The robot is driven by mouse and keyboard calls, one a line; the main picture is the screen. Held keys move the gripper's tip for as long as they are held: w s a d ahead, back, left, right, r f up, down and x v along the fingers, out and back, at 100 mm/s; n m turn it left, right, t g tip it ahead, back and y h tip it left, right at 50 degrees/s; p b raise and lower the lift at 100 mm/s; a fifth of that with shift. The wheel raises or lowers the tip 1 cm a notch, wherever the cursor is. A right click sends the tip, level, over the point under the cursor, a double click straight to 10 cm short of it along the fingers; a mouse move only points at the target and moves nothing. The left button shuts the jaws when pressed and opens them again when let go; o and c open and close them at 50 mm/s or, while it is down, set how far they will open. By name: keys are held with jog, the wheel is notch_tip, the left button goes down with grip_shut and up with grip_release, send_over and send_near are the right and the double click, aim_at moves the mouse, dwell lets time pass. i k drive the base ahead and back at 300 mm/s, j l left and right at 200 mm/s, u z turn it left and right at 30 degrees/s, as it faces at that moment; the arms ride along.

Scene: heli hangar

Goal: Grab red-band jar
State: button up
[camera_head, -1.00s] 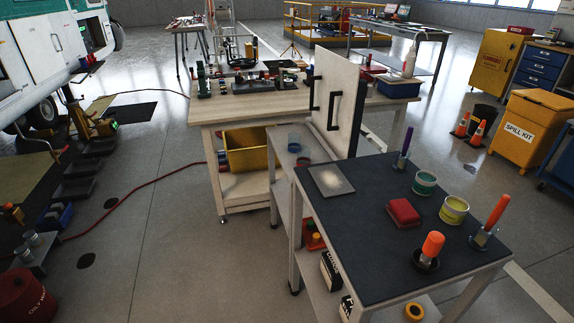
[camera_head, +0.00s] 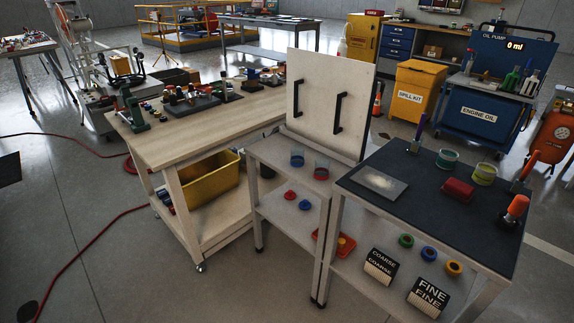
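The red-band jar (camera_head: 321,170) is a small clear jar with a red band. It stands upright on the top of the pale narrow stand (camera_head: 270,151), in front of a white upright panel with two black handles (camera_head: 333,92). A similar jar with a blue band (camera_head: 297,159) stands just to its left, close by. My gripper is not in view.
The stand's lower shelf holds red and blue lids (camera_head: 305,205). A wooden workbench (camera_head: 165,145) stands left.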

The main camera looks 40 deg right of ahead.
aim_at(322, 168)
jog(key=i+j+z, duration=0.1)
jog(key=i+j, duration=0.2)
jog(key=i+j+z, duration=0.1)
jog(key=i+j, duration=0.2)
jog(key=j, duration=0.25)
jog(key=i+j+z, duration=0.1)
jog(key=i+j, duration=0.2)
jog(key=j, duration=0.15)
jog(key=i+l+z, duration=0.15)
jog(key=i, duration=0.3)
jog(key=i+l+z, duration=0.15)
jog(key=i, duration=0.3)
